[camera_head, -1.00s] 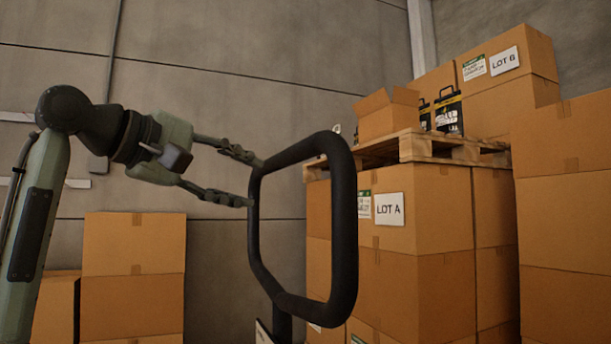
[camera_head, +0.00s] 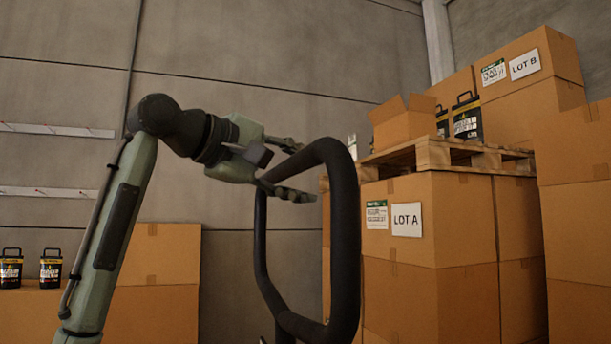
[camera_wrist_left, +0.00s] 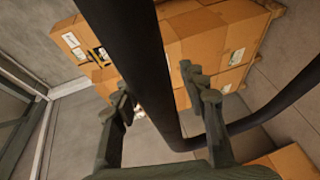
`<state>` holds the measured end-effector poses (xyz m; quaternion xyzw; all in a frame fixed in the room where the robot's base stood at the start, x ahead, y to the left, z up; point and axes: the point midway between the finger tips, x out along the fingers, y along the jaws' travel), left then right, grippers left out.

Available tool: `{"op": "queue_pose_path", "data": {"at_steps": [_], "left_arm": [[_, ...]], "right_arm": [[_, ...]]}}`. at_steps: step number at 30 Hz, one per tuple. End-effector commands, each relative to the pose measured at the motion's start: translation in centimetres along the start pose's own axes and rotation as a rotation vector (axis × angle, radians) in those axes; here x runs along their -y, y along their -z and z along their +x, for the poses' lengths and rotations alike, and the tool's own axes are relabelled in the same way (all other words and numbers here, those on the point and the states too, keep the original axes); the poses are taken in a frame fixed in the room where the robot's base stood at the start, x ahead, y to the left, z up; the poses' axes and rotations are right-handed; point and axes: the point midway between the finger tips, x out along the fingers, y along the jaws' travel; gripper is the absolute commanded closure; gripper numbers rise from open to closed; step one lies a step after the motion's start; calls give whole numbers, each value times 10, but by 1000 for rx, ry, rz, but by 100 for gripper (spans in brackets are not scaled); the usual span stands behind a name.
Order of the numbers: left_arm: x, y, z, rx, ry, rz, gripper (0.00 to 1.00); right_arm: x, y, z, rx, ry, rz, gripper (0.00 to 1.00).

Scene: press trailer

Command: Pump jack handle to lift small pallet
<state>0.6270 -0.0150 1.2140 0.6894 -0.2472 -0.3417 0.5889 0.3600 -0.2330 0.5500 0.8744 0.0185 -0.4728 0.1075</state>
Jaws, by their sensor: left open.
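The jack handle (camera_head: 346,235) is a thick black loop standing upright in front of the stacked cartons. My left gripper (camera_head: 303,171) is open at the upper left part of the loop, its fingers pointing right. In the left wrist view, the handle's bar (camera_wrist_left: 150,65) runs between the two spread fingers (camera_wrist_left: 162,92); no grip on it shows. A wooden pallet (camera_head: 432,155) lies on top of the cartons behind the handle. The jack's lower body is out of view, and I cannot tell which pallet it carries. My right gripper is not in view.
Cartons marked LOT A (camera_head: 407,219) stand behind the handle to the right. An open carton (camera_head: 404,122) and black containers (camera_head: 467,118) sit on the pallet. More cartons (camera_head: 160,270) stand low at left.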

Motion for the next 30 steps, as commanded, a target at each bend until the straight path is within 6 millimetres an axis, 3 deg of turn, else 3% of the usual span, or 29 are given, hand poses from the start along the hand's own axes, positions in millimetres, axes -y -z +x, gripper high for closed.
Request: {"op": "queue_pose_path", "data": {"at_steps": [9, 20, 30], "left_arm": [[0, 0, 4, 0, 1, 1, 57], [0, 0, 4, 0, 1, 1, 100], [1, 0, 4, 0, 1, 1, 100]], "right_arm": [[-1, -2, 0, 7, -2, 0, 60], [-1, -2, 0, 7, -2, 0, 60], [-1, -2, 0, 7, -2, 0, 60]]}}
